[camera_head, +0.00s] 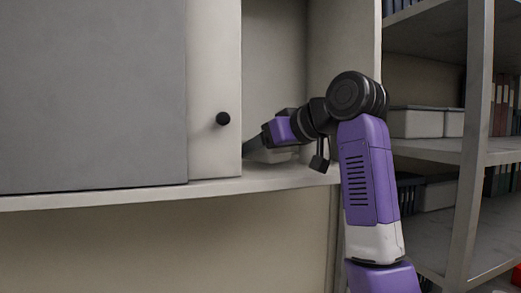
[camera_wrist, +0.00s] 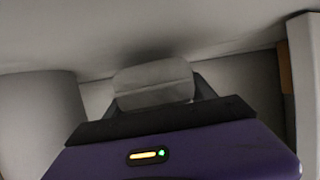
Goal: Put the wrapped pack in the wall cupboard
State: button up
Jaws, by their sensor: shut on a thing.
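The wall cupboard (camera_head: 290,180) is open on its right side, with a grey panel and a pale knobbed door (camera_head: 213,80) covering the left. My gripper (camera_head: 254,145) reaches into the opening from the right. The pale grey wrapped pack (camera_head: 278,156) is inside the opening, low near the cupboard floor, partly hidden by my gripper and the door edge. In the wrist view the pack (camera_wrist: 153,80) sits between the two dark fingers of my gripper (camera_wrist: 157,92), which is shut on it. I cannot tell whether the pack touches the cupboard floor.
A black knob (camera_head: 223,118) sticks out from the door just left of my gripper. The cupboard's right side wall (camera_head: 345,50) stands close to my arm. A metal shelf rack (camera_head: 475,110) with boxes (camera_head: 416,122) and binders is at the right.

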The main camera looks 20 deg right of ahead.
jog(key=shift+f, duration=0.4)
jog(key=o, duration=1.4)
jog(key=shift+f, duration=0.1)
jog(key=b+v, duration=0.4)
jog(key=v, duration=0.8)
jog(key=shift+s, duration=0.1)
